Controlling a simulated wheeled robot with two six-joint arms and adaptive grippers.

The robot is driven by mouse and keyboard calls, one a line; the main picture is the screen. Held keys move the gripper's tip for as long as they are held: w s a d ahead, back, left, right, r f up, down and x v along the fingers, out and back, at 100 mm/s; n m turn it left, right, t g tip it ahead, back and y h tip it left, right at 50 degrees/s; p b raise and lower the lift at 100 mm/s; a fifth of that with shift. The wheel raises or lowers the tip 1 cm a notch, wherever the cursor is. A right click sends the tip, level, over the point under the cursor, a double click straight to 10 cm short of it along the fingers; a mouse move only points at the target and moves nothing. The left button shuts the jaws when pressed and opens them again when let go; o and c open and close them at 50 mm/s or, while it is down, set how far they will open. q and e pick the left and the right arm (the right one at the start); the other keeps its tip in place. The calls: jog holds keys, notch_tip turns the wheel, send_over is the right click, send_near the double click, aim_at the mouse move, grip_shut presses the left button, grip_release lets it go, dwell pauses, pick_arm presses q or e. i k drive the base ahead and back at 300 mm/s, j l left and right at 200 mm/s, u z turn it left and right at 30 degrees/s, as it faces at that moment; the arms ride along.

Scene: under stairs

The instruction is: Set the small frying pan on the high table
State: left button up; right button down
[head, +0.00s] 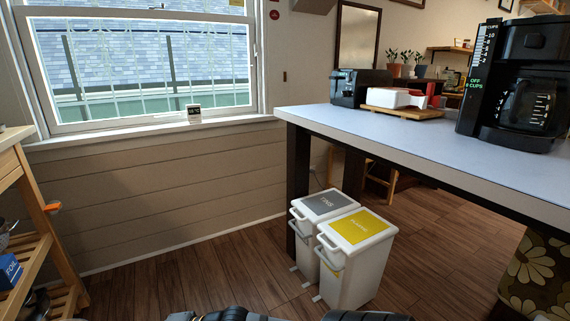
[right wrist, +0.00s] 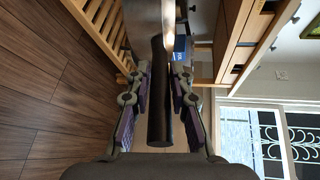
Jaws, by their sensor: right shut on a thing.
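The high table (head: 400,135) has a pale grey-blue top and dark legs, and fills the right side of the head view. Its near left part is bare. In the right wrist view my right gripper (right wrist: 160,88) is shut on the black handle of the small frying pan (right wrist: 159,115). The handle runs lengthwise between the two fingers. A grey metal part, apparently the pan's body, shows at the top edge, mostly cut off. The pan does not show in the head view. My left gripper is not in view.
On the table stand a black coffee maker (head: 516,85), a black toaster (head: 358,87) and a wooden board (head: 404,109) with a white-and-red item. Two bins (head: 345,286) stand below the table's left end. A wooden shelf rack (head: 45,225) is at left. Floor between is clear.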

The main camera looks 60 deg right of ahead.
aim_at(379, 129)
jog(key=k+u, duration=0.15)
jog(key=u, duration=0.3)
jog(key=k+u, duration=0.15)
jog(key=u, duration=3.2)
jog(key=k+l+u, duration=0.15)
jog(key=u, duration=0.2)
jog(key=k+l+u, duration=0.1)
jog(key=u, duration=0.25)
jog(key=k+u, duration=0.2)
jog(key=u, duration=0.2)
jog(key=k+u, duration=0.15)
jog(key=k, duration=0.3)
jog(key=k+j+u, duration=0.15)
jog(key=k, duration=0.3)
jog(key=k+u, duration=0.15)
jog(key=k, duration=0.35)
jog(key=k+j+u, duration=0.1)
jog(key=k, duration=0.3)
jog(key=k+u, duration=0.45)
jog(key=k+j+u, duration=0.15)
jog(key=k+u, duration=0.25)
jog(key=k, duration=0.1)
